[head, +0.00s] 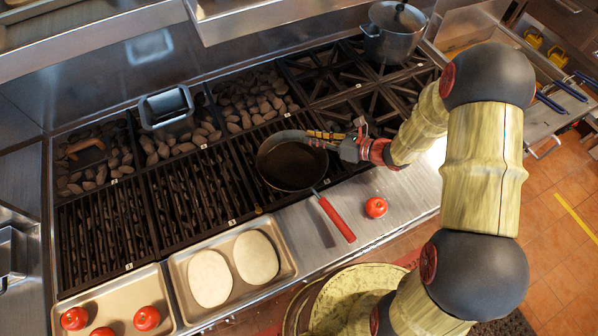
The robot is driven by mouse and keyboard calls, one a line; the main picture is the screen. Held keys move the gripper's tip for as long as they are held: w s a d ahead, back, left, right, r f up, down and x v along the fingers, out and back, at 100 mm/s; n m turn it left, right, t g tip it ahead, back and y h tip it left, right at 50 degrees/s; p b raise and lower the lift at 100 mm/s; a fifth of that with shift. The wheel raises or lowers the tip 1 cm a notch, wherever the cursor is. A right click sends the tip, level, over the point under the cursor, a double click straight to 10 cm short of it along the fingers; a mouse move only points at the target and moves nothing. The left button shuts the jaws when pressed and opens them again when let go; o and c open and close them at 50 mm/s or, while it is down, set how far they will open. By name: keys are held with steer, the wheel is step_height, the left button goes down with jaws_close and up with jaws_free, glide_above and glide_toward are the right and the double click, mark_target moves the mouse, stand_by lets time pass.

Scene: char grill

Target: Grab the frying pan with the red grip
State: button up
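The frying pan (290,168) is dark and round and sits on the right part of the grill grate. Its red grip (337,218) points toward the front right, over the steel front ledge. My gripper (343,147) is at the pan's right far side, near the rim and apart from the red grip. Its fingers are small and hard to make out here, so I cannot tell whether they are open or shut. I cannot tell whether it touches the rim.
A tomato (376,207) lies on the ledge right of the red grip. A tray with two flat dough rounds (181,272) and a tray with tomatoes (165,290) stand at the front left. A lidded pot (392,38) stands at the back right.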

steer(key=shift+w+a+f, duration=0.2)
steer(key=shift+w+a, duration=0.1)
steer(key=shift+a, duration=0.25)
steer(key=shift+c, duration=0.4)
jaws_close()
steer(key=shift+r, duration=0.15)
